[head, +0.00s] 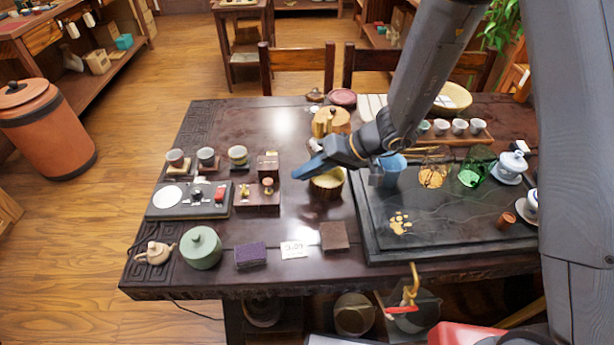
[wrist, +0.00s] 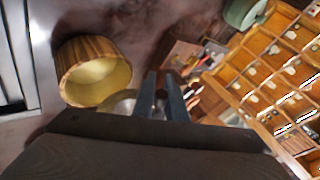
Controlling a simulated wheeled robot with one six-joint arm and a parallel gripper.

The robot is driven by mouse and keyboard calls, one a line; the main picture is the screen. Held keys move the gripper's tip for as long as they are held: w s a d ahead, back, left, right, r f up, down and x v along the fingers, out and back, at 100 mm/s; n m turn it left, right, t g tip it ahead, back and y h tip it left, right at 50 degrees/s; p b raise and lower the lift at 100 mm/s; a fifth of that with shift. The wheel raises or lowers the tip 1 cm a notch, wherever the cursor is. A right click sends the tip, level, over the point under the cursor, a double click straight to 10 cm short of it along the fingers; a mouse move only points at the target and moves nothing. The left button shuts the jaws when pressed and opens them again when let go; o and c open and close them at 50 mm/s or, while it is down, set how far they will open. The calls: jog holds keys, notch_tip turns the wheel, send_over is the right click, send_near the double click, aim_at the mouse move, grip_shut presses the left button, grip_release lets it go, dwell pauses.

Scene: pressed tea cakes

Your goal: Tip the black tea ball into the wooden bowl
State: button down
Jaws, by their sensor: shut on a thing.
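The wooden bowl (head: 328,187) stands on the dark table, round with a pale yellow inside. In the wrist view it is left of my fingers, its mouth showing (wrist: 95,76) and looking empty. My gripper (head: 308,169) has blue-grey fingers and is just above and left of the bowl in the head view. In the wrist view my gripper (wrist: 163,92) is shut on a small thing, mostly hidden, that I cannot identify. A pale rounded rim (wrist: 121,103) shows beside the fingers; I cannot tell whether I hold it. I cannot make out the black tea ball.
A black tea tray (head: 440,235) with glass vessels lies right of the bowl. A lidded wooden pot (head: 331,121) stands behind. Left are small cups (head: 207,158) and a scale (head: 188,200). A green jar (head: 201,247) and brown block (head: 334,236) are in front.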

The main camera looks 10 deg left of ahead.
jog(key=shift+w+f+n+t+y+b, duration=0.2)
jog(key=shift+f+n+t+y+b, duration=0.65)
jog(key=shift+b, duration=5.25)
jog(key=shift+a+r+t+y+b, duration=0.15)
jog(key=shift+t+y+b, duration=0.3)
jog(key=shift+b, duration=1.1)
